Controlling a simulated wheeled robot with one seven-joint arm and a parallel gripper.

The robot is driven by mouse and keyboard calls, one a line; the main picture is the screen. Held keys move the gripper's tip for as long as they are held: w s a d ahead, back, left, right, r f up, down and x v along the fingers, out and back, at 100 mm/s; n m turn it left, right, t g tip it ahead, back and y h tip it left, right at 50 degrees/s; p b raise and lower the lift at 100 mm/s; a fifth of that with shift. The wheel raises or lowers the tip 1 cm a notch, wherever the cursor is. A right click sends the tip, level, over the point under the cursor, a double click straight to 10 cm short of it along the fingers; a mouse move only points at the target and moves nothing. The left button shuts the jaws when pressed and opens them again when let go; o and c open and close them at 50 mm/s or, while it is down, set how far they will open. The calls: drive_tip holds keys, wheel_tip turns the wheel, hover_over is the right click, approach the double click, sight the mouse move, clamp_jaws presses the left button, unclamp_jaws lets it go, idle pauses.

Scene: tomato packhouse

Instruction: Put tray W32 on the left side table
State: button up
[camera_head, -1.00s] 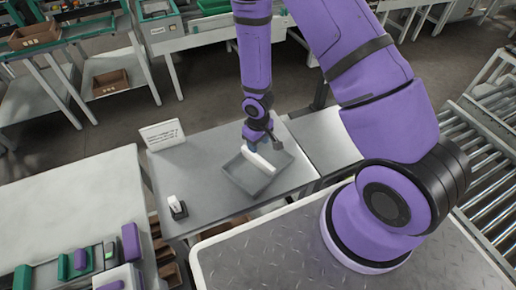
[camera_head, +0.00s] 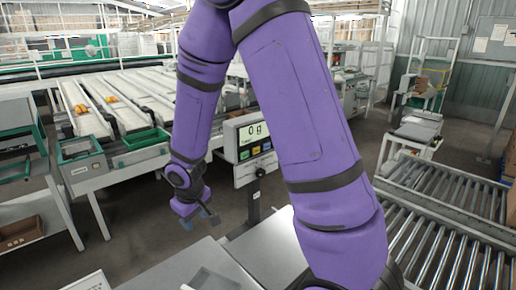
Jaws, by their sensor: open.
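My gripper (camera_head: 200,221) hangs from my purple arm left of the picture's middle. Its fingers are apart and nothing shows between them. It is above the grey table (camera_head: 160,275). A shallow grey tray (camera_head: 208,281) lies on that table at the bottom edge, mostly cut off by the frame. Green trays (camera_head: 80,150) and (camera_head: 147,139) stand at the ends of the sorting lanes on the left. I cannot read W32 on any of them. I cannot tell which surface is the left side table.
Roller conveyors (camera_head: 450,240) run along the right. A brown box (camera_head: 20,232) sits on a low shelf at the left. A white sign (camera_head: 88,281) is at the bottom left. Grey floor lies between the tables and lanes.

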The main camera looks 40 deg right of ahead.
drive_tip(key=s+d+r+m+t, duration=0.15)
drive_tip(key=s+r, duration=0.25)
drive_tip(key=r, duration=0.5)
drive_tip(key=s+d+r, duration=0.2)
drive_tip(key=s+r, duration=0.2)
drive_tip(key=r, duration=0.6)
drive_tip(key=s+r+t, duration=0.1)
drive_tip(key=s+r, duration=0.3)
drive_tip(key=s, duration=0.3)
drive_tip(key=s+r+m+y, duration=0.1)
drive_tip(key=s+r, duration=0.4)
drive_tip(key=s, duration=0.2)
drive_tip(key=shift+s+t, duration=0.35)
drive_tip(key=shift+s, duration=0.05)
